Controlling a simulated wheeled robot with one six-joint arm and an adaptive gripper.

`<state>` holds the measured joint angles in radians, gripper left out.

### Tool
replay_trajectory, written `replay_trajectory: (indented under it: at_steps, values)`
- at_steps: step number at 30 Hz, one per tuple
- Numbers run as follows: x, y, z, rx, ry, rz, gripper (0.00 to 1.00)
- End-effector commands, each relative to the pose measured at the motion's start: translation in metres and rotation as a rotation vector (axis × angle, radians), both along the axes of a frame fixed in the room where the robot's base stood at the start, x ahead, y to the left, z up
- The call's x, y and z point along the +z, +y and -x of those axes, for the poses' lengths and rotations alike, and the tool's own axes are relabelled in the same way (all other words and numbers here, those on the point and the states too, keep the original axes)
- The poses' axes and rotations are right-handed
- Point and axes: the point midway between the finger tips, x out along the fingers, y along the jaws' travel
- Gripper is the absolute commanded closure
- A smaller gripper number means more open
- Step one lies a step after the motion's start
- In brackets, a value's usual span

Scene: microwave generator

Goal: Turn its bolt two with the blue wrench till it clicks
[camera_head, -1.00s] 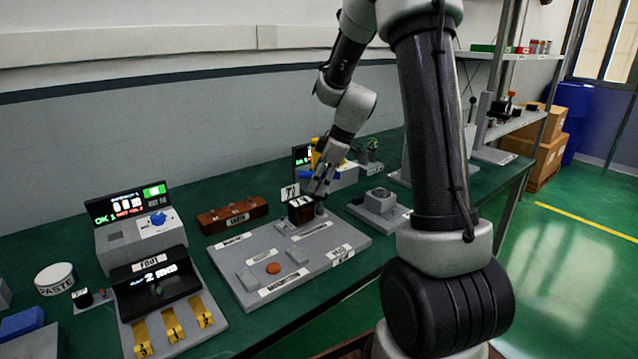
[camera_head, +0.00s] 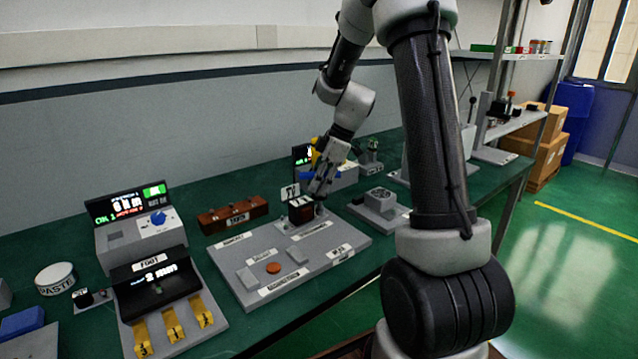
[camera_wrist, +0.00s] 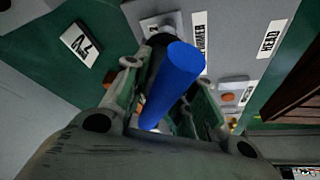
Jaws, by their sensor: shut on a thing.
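The handle's round end faces up in that view. The wrench's working end and any bolt under it are hidden by the handle and fingers.
A red-brown rack (camera_head: 232,216) and a lit display (camera_head: 127,205) stand left. A grey device (camera_head: 380,203) stands right. The board's front is mostly flat and open.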

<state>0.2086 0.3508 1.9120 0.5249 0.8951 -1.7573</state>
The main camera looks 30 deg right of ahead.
Motion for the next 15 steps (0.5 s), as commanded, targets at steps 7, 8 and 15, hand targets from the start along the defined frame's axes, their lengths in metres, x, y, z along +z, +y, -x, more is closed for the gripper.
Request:
replay_trajectory:
  at_steps: [7,8,15]
  values:
    - [0.0001,-0.0003,-0.0011,-0.163,-0.002,0.001,1.0]
    - [0.0001,-0.0004,-0.0011,-0.163,-0.001,0.001,1.0]
    - [0.0004,0.0,-0.0003,-0.268,-0.002,0.001,1.0]
